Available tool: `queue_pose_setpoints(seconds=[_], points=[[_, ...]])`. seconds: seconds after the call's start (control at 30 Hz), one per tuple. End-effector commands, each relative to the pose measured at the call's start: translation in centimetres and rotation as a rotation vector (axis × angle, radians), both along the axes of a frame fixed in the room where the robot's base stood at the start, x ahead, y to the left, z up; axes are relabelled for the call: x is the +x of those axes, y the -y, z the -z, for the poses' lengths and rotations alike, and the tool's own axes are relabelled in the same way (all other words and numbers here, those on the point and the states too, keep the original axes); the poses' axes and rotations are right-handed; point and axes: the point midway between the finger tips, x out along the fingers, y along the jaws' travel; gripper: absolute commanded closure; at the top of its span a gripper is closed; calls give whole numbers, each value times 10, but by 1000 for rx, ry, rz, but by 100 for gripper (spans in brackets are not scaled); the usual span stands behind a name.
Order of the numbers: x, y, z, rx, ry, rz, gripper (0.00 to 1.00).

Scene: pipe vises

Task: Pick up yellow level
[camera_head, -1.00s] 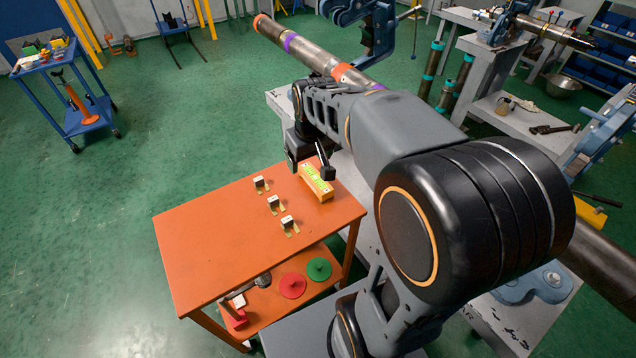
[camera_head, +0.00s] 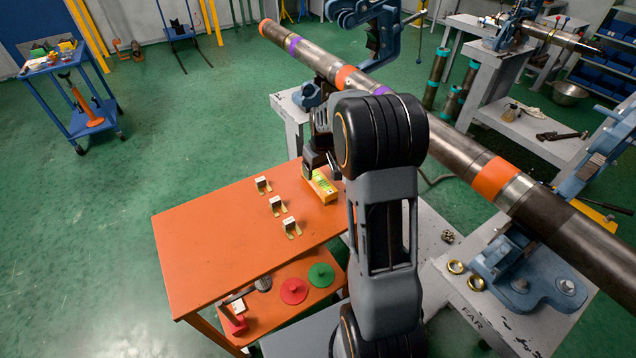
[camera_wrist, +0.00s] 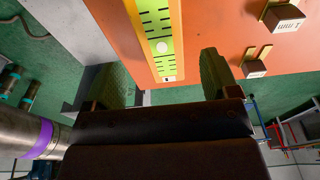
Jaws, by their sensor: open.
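The yellow level (camera_head: 320,187) lies on the orange table top (camera_head: 205,222), near its far right corner. It has a green label on top and also shows in the wrist view (camera_wrist: 162,38), running up from between the fingers. My gripper (camera_head: 319,164) is just above and beside the level in the head view and covers part of it. In the wrist view my gripper (camera_wrist: 165,85) has its fingers apart, with the level's near end between and beyond them. I cannot tell how high the fingers are above it.
Several small blocks with brass tabs (camera_head: 276,204) stand on the table left of the level. A long pipe (camera_head: 455,155) with coloured bands passes behind and right of my arm, held in blue vises (camera_head: 515,275). A lower shelf holds red (camera_head: 293,291) and green discs (camera_head: 321,275).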

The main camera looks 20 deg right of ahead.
Motion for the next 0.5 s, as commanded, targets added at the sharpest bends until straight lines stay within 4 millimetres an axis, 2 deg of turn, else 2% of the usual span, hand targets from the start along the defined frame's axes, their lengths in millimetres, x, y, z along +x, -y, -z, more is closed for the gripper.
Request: queue_pose_setpoints(seconds=[0.17, 0.5], points=[[1, -1, 10, 1, -1, 0, 19], [5, -3, 50, 1, -1, 0, 19]])
